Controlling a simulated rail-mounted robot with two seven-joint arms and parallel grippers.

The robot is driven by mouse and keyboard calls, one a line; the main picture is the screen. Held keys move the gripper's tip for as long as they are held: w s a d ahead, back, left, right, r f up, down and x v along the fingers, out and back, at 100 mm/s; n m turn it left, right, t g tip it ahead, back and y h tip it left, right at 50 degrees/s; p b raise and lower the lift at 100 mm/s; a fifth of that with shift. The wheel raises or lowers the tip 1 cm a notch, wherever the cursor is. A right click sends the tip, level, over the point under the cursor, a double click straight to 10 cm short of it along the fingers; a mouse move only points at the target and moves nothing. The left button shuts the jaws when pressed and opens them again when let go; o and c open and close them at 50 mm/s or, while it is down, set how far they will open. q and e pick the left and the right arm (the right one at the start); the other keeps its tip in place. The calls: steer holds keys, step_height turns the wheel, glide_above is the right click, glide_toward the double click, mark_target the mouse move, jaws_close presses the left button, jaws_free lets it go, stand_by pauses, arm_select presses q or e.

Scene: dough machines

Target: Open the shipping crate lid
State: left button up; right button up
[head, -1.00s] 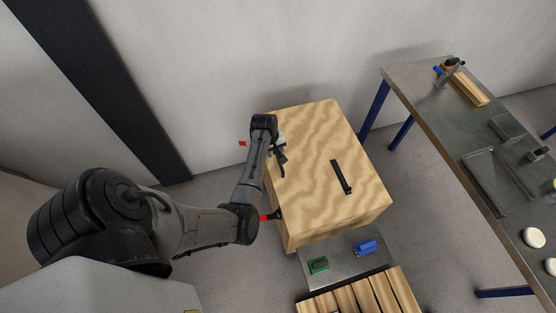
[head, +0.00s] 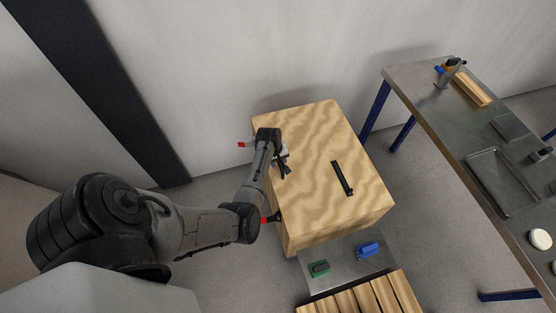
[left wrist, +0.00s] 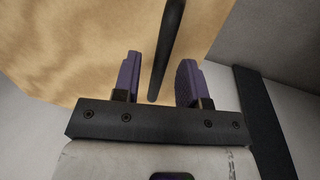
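The shipping crate (head: 325,135) is a light wooden box with its lid down. A black bar handle (head: 342,178) lies on the lid's right half. Red-tipped fittings (head: 242,145) (head: 265,220) stick out at the crate's left side. My left gripper (head: 285,170) is over the left part of the lid, left of the handle. In the left wrist view its two purple-padded fingers (left wrist: 158,80) are apart. A dark rod, seemingly the handle (left wrist: 168,45), appears between them there; I cannot tell its distance. My right gripper is not in view.
A metal table (head: 425,88) with trays and tools stands at the right. In front of the crate, a grey surface (head: 335,273) holds a green item (head: 319,268) and a blue item (head: 367,249), beside wooden slats (head: 362,298). A wall is behind.

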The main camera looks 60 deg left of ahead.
arm_select(q)
jaws_close()
stand_by(0.3)
